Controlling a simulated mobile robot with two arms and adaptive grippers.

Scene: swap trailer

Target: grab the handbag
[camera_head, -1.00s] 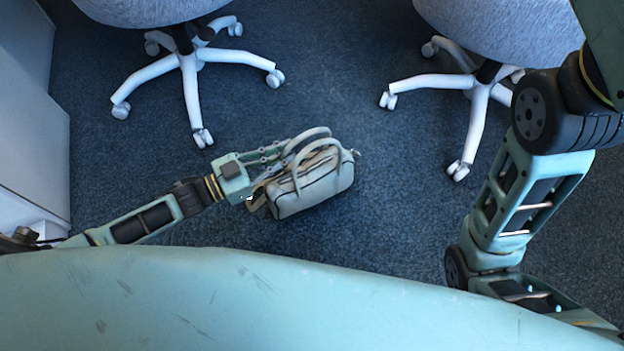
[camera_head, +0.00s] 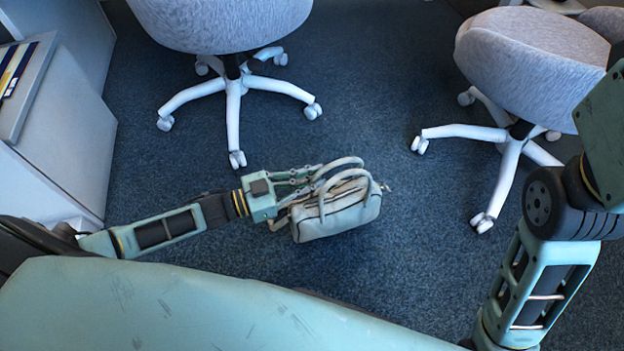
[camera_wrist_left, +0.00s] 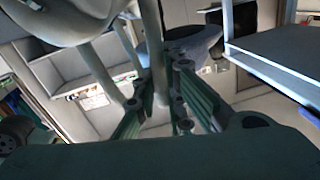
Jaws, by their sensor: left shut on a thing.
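The handbag (camera_head: 345,214) is pale grey-beige with dark trim and two looped handles. It is in the middle of the head view, upright, above or on the blue carpet; I cannot tell whether it touches the floor. My left gripper (camera_head: 306,184) reaches in from the left and is shut on the handbag at its handle side. The fingers partly hide the bag's left end. In the left wrist view pale handles (camera_wrist_left: 157,50) pass by the green fingers (camera_wrist_left: 170,100). The exact contact is hidden. My right gripper is out of view; only right arm links show.
A grey swivel chair (camera_head: 222,22) with white wheeled legs stands behind the bag. Another chair (camera_head: 530,62) stands at the right. A pale cabinet (camera_head: 68,140) is at the left. Carpet (camera_head: 360,110) is clear between the chairs.

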